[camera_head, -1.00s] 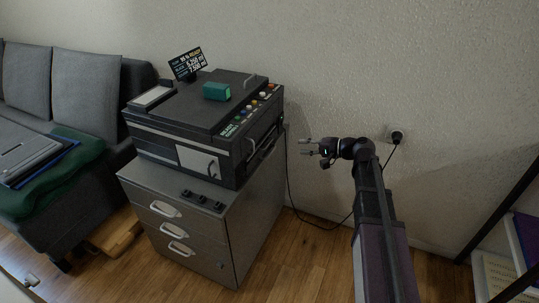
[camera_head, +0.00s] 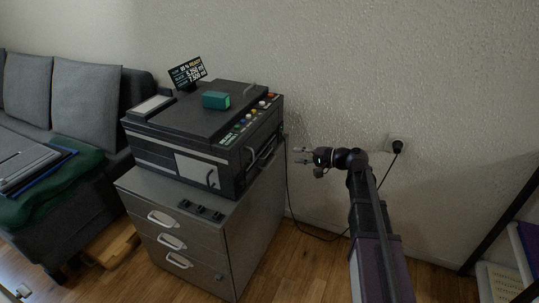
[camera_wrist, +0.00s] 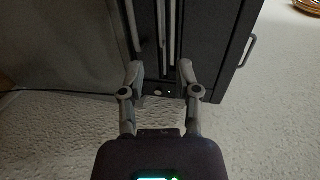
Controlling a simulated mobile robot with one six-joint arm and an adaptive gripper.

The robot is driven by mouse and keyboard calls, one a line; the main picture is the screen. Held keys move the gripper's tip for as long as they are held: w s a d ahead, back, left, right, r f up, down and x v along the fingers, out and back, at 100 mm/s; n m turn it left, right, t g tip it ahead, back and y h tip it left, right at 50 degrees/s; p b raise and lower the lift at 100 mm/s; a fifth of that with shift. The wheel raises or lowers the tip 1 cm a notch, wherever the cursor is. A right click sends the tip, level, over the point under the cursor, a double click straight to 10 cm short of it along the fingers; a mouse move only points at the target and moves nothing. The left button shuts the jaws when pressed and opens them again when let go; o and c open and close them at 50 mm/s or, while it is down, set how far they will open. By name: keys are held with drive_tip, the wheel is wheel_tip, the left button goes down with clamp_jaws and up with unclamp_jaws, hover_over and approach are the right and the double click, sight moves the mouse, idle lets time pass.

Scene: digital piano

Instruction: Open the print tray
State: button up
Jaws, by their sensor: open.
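A dark grey printer (camera_head: 185,119) stands on a metal drawer cabinet. Its right side has a recessed slot with a light bar handle (camera_head: 264,153); I cannot tell for certain which part is the print tray. My gripper (camera_head: 298,156) is open and empty, to the right of that side and apart from it in the head view. In the wrist view, the open fingers (camera_wrist: 159,69) point at the printer's side (camera_wrist: 212,45). Pale vertical bars (camera_wrist: 168,35) lie between and beyond the fingertips, and another handle (camera_wrist: 247,52) sticks out at right.
The drawer cabinet (camera_head: 262,225) has several handles on its front. A black cable runs along the wall to a socket (camera_head: 395,145). A sofa is at left, shelving at right.

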drive_tip(key=b+x, duration=0.2)
drive_tip(key=x, duration=0.9)
drive_tip(key=shift+w+a+f, duration=0.1)
drive_tip(key=shift+a, duration=0.25)
clamp_jaws()
